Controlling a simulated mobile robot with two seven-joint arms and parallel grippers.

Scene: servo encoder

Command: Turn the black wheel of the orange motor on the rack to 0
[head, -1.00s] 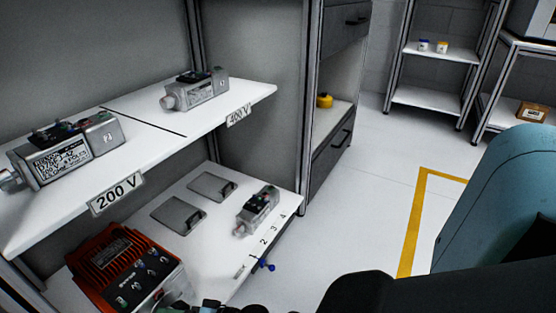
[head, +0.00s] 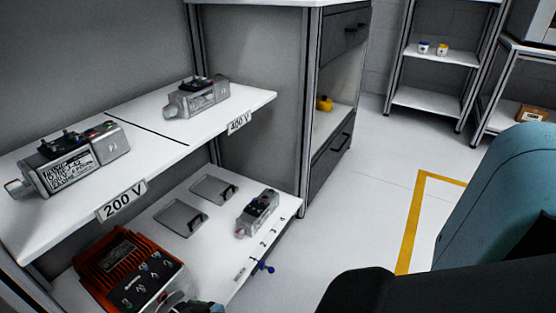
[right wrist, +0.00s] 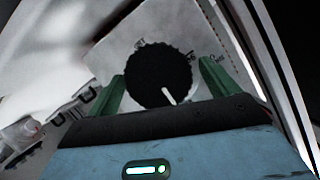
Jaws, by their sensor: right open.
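The orange motor (head: 125,268) stands on the lower rack shelf at the lower left of the head view, with small parts on its dark panel. The black wheel (right wrist: 157,78) fills the middle of the right wrist view, in front of a pale plate with small marks too small to read. Its white pointer line (right wrist: 168,96) points down and slightly right in that view. My right gripper (right wrist: 162,70) is open, with one green finger on each side of the wheel; I cannot tell whether they touch it. My left gripper is not in view.
Grey motors stand on the upper shelf (head: 190,135), labelled 200 V and 400 V. A smaller grey motor (head: 258,213) and two grey plates with handles (head: 181,216) lie on the lower shelf. Open floor (head: 350,225) lies to the right of the rack.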

